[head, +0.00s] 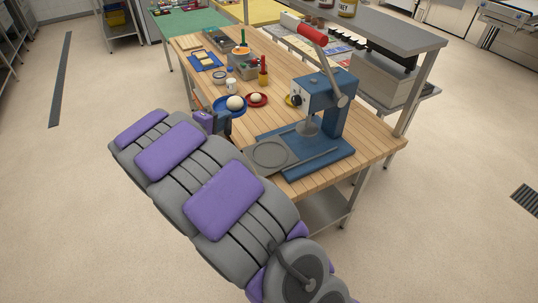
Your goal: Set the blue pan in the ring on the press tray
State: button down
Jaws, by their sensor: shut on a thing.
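The blue pan (219,103) holds a pale dough ball (235,103) and is over the left side of the wooden table. My gripper (222,117) is at the pan's near edge, shut on it; the fingertips are largely hidden. I cannot tell whether the pan touches the table. The blue press tray (325,160) lies at the table's near right, under the blue press (325,98). The grey ring (270,154) is on the tray's left part and looks empty. The ring is to the right of and nearer than the pan.
A red pan (248,102) with a dough ball and a partly hidden yellow pan (289,101) stand behind. The press has a red-handled lever (325,60). A white jar (231,86), bottles and bins stand further back. Bare wooden table (262,121) lies between pan and tray.

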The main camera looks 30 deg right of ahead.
jog(key=s+a+f+m+g+h, duration=0.1)
jog(key=s+a+f+m+g, duration=0.2)
jog(key=f, duration=0.5)
jog(key=s+a+f+m+g+h, duration=0.1)
jog(key=s+a+f+g, duration=0.1)
jog(key=s+a+f, duration=0.45)
jog(key=x, duration=0.6)
jog(key=r+b+x, duration=0.1)
jog(key=x, duration=0.5)
jog(key=w+r+x, duration=0.1)
jog(key=x, duration=0.5)
jog(key=shift+d+b, duration=0.1)
jog(key=shift+b, duration=0.25)
jog(key=shift+w+d+f, duration=0.1)
jog(key=shift+d+f, duration=0.1)
jog(key=shift+f+b, duration=0.45)
jog(key=shift+f, duration=1.15)
jog(key=c, duration=1)
grip_release()
